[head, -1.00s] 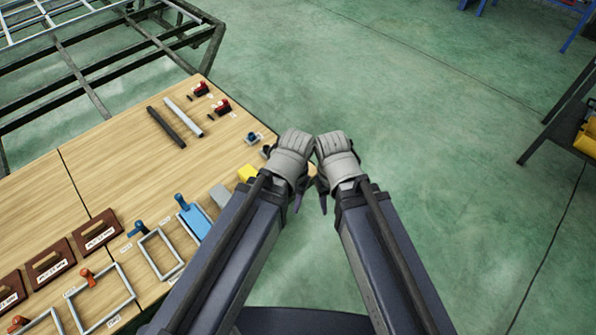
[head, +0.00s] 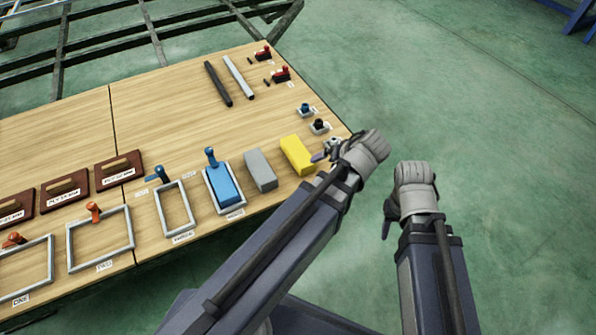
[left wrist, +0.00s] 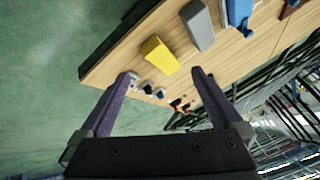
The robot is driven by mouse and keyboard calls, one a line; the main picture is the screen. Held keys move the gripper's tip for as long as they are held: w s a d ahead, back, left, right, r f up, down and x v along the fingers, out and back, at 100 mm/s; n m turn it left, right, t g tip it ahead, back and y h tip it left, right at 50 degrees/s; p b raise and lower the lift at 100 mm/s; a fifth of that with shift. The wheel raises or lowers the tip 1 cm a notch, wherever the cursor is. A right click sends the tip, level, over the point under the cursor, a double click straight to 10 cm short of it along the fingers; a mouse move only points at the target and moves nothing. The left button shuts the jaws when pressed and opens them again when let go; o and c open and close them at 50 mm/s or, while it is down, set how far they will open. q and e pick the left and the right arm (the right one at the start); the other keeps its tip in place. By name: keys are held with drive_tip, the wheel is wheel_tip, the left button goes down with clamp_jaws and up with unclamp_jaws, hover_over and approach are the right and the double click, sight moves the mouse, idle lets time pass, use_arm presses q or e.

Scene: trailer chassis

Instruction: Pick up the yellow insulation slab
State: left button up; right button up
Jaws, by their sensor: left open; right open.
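The yellow insulation slab (head: 297,155) lies on the wooden table near its right edge, just right of a grey block. It also shows in the left wrist view (left wrist: 158,55), beyond the fingertips and roughly between them. My left gripper (head: 326,152) is just right of the slab in the head view, over the table's edge; in the left wrist view its two fingers (left wrist: 165,78) are spread with nothing between them. My right gripper (head: 388,222) is over the floor to the right, away from the table, open and empty.
A grey block (head: 260,170) sits close left of the slab, then a blue block in a metal frame (head: 223,187). Small blue and black parts (head: 306,110) lie behind the slab. Dark and light bars (head: 218,84) lie further back. The floor right of the table is clear.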

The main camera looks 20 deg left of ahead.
use_arm(q)
drive_tip(key=w+a+f+n+t+y+b, duration=0.1)
drive_tip(key=w+a+f+n+b, duration=0.1)
drive_tip(key=f+b, duration=0.3)
drive_tip(key=w+a+f+n+t+y+b, duration=0.1)
drive_tip(key=w+f+b, duration=0.4)
drive_tip(key=b, duration=0.5)
drive_tip(key=w+a+f+n+t+y+b, duration=0.2)
drive_tip(key=a+f+b, duration=0.3)
drive_tip(key=b, duration=0.3)
drive_tip(key=shift+w+a+f+n+y, duration=0.25)
drive_tip(key=shift+w+f+n+y, duration=0.15)
drive_tip(key=shift+w+f+n, duration=0.3)
